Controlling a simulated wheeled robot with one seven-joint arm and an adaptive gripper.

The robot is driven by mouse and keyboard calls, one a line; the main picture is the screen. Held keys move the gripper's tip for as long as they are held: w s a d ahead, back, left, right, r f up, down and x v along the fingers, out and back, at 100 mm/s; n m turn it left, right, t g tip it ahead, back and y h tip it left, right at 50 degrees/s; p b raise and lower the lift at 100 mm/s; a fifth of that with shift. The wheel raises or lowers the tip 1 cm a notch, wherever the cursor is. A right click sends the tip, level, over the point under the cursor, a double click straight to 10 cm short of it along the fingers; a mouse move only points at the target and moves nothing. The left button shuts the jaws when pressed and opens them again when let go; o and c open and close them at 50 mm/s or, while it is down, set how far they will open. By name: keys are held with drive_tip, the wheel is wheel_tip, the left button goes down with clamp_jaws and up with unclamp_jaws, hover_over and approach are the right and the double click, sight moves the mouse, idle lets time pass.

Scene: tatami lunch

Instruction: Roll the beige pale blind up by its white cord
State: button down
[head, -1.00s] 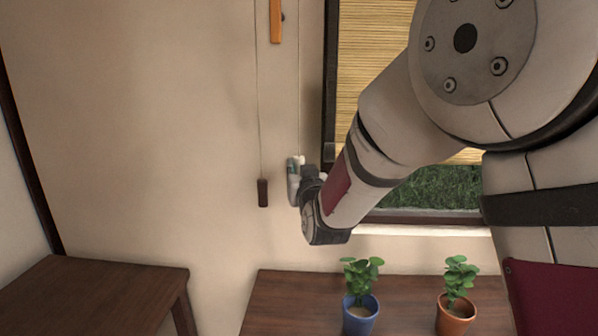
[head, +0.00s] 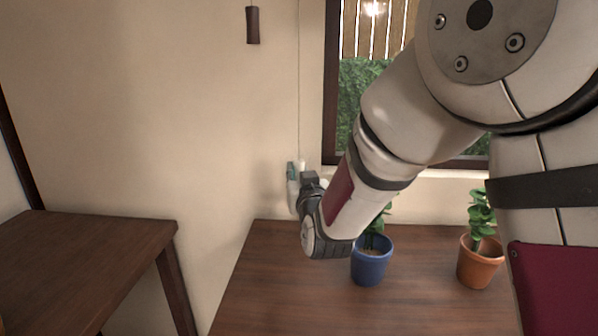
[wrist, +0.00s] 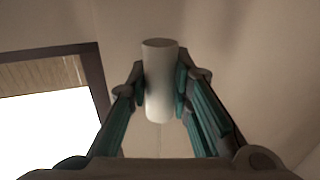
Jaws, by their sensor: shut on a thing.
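The white cord (head: 299,90) hangs straight down the wall, left of the window. My gripper (head: 295,178) is shut on the white pull at its lower end. The pull shows as an upright white cylinder (wrist: 158,85) between the teal-padded fingers in the wrist view. In the head view my gripper and wrist hide most of it. The beige blind (wrist: 45,73) shows in the wrist view only as a strip at the window's top, with bright open window below.
A brown pull (head: 252,25) hangs on another cord to the left. A wooden table (head: 270,300) stands below, with a blue pot (head: 370,265) close to my wrist and a terracotta pot (head: 478,265) farther right. Another table (head: 90,245) is at left.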

drive_tip(key=shift+f+b, duration=0.9)
drive_tip(key=shift+f, duration=0.6)
drive_tip(key=c, duration=1.4)
unclamp_jaws()
drive_tip(key=shift+r, duration=0.1)
drive_tip(key=v, duration=1.2)
